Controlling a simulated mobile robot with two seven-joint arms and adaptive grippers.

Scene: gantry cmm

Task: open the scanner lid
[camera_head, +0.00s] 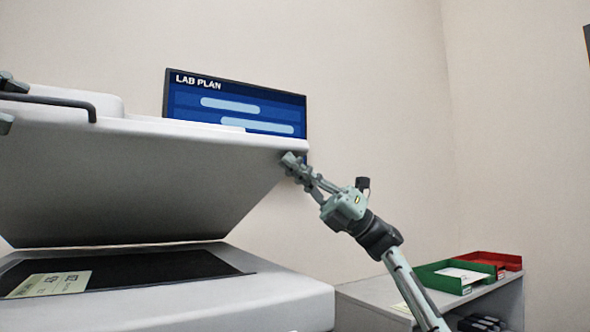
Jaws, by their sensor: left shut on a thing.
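The scanner lid (150,172) is raised and tilted over the scanner base (265,297), its pale underside showing. Its near edge is up and its lower far edge is close to the base. A dark bar handle (62,101) runs along the lid's front at left. My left gripper (7,100) is partly cut off by the left edge of the picture and is shut on this handle. My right gripper (289,162) is at the lid's right front corner, against or just beside it. Its finger gap is too small to judge.
A pale card (50,284) lies on the scanner's dark glass (165,267). A blue "LAB PLAN" board (235,103) is on the wall behind the lid. At right, a grey shelf unit (385,295) holds a green tray (440,278) and a red tray (510,262).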

